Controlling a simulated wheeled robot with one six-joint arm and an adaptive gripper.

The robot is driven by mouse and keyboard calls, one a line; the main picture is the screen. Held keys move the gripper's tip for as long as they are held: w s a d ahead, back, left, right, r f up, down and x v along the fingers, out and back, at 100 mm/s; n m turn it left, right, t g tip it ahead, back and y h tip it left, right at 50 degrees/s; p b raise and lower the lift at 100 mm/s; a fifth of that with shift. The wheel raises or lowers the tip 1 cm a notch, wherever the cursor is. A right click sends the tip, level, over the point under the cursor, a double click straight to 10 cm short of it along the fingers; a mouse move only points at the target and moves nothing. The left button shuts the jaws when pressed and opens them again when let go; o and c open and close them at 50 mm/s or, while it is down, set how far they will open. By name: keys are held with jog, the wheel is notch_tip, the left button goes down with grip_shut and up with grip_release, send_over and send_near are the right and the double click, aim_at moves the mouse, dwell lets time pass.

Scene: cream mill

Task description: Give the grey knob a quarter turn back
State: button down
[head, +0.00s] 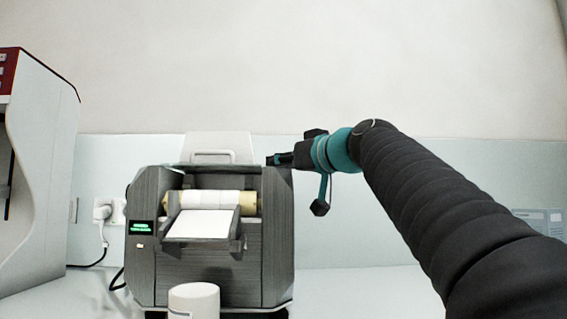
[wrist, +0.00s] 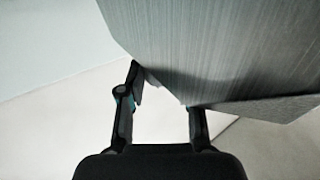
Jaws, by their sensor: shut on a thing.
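A dark grey label printer (head: 208,265) stands on the counter with its front open. My gripper (head: 277,160) is at the printer's upper right corner, coming in from the right. In the wrist view my gripper (wrist: 165,92) has its two fingers apart at the edge of the printer's grey body (wrist: 220,50). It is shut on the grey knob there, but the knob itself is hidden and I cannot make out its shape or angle.
A white label roll (head: 204,197) sits inside the printer, with a small green display (head: 142,227) at the left. A white cylinder (head: 193,301) stands in front. A red and white machine (head: 45,150) is at the far left. The counter to the right is clear.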

jog(key=shift+w+d+n+g+y, duration=0.1)
jog(key=shift+n+g+y, duration=0.2)
jog(key=shift+y, duration=0.1)
jog(key=shift+w+d+n+g+y, duration=0.1)
jog(key=shift+n+g+y, duration=0.4)
jog(key=shift+y, duration=0.1)
jog(key=n+g+y, duration=0.1)
jog(key=n+g+y+p, duration=0.1)
jog(key=shift+w+d+r+g+y, duration=0.2)
jog(key=shift+g+y, duration=0.1)
jog(key=shift+g, duration=0.1)
jog(key=n+g+y+p, duration=0.1)
jog(key=g, duration=0.1)
jog(key=n+g+y+p, duration=0.1)
jog(key=n+g+p, duration=0.1)
jog(key=shift+w+r, duration=0.1)
jog(key=shift+w, duration=0.1)
jog(key=shift+n+g+y+p, duration=0.5)
jog(key=shift+n+g+p, duration=0.6)
jog(key=shift+g+p, duration=0.25)
jog(key=shift+f+g, duration=0.2)
jog(key=shift+g, duration=0.05)
jog(key=c, duration=0.8)
grip_release()
